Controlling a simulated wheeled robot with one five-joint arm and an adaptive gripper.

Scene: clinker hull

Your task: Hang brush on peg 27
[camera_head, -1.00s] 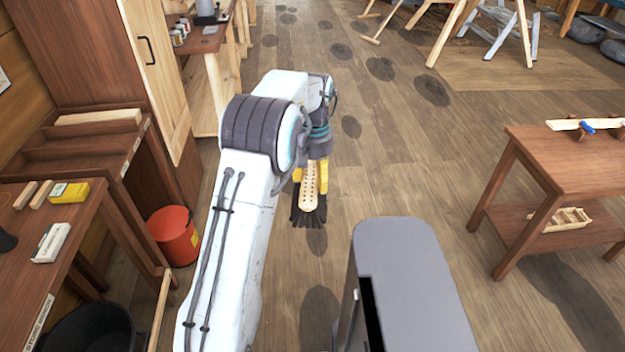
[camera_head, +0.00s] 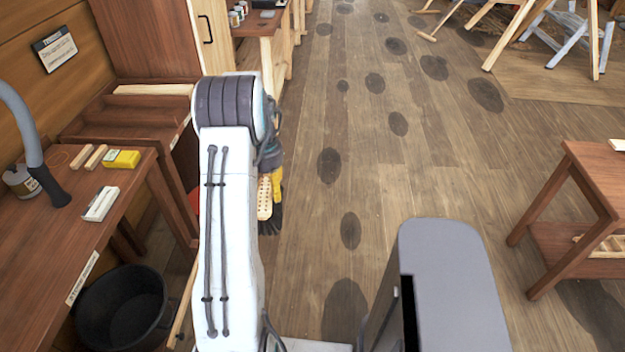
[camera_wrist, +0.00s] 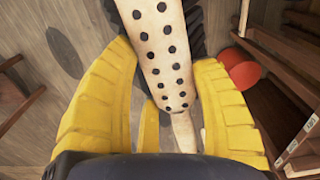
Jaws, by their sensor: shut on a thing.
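The brush has a pale wooden back with rows of dark holes and dark bristles. In the wrist view the brush (camera_wrist: 160,45) lies between the yellow fingers of my gripper (camera_wrist: 168,115), which is shut on it. In the head view the brush (camera_head: 265,198) hangs below my gripper (camera_head: 275,182), partly hidden behind my arm, over open floor. I cannot see peg 27 or any row of pegs in these views.
A workbench (camera_head: 80,225) at left bears a yellow box (camera_head: 121,159) and a white block (camera_head: 101,204). A black bucket (camera_head: 125,300) stands below. A red bucket (camera_wrist: 240,70) shows in the wrist view. A table (camera_head: 590,180) stands at right. The middle floor is clear.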

